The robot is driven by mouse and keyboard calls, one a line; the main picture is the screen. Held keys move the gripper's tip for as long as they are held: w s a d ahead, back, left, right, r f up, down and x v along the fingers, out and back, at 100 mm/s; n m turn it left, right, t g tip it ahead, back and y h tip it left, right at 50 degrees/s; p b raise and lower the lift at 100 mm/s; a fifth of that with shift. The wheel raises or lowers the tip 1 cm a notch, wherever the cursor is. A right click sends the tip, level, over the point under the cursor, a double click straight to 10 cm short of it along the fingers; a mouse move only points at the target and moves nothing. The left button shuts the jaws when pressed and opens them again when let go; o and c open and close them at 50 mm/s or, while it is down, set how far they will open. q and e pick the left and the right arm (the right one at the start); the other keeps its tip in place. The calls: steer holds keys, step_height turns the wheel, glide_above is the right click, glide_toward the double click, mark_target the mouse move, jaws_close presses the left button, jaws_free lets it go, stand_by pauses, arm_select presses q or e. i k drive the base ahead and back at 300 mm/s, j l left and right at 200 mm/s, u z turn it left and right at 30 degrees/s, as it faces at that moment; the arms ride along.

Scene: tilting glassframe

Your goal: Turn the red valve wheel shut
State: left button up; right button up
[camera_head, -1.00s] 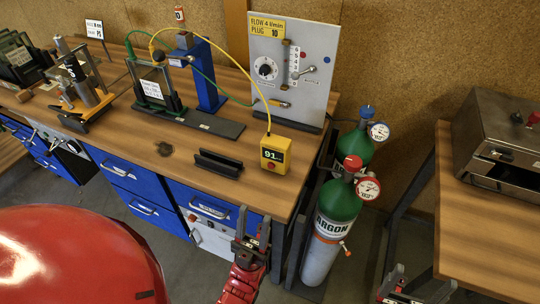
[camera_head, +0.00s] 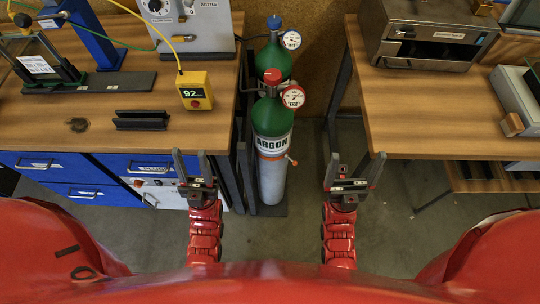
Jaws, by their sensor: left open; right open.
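The red valve wheel (camera_head: 272,75) sits on top of the green and grey argon bottle (camera_head: 272,120), beside a round gauge with a red rim (camera_head: 293,97). The bottle stands upright between two tables. My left gripper (camera_head: 188,160) is open and empty, left of the bottle and in front of the blue drawers. My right gripper (camera_head: 357,165) is open and empty, right of the bottle, in front of the gap beside the right table. Neither gripper touches the bottle or the wheel.
A second green bottle with a blue wheel (camera_head: 274,22) stands behind the argon bottle. The right table (camera_head: 420,110) carries a metal box (camera_head: 425,35).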

mark_target(272, 76)
steer(key=k+j, duration=0.1)
steer(key=j, duration=0.75)
steer(key=k+j, duration=0.15)
steer(key=j, duration=0.25)
steer(key=z, duration=0.05)
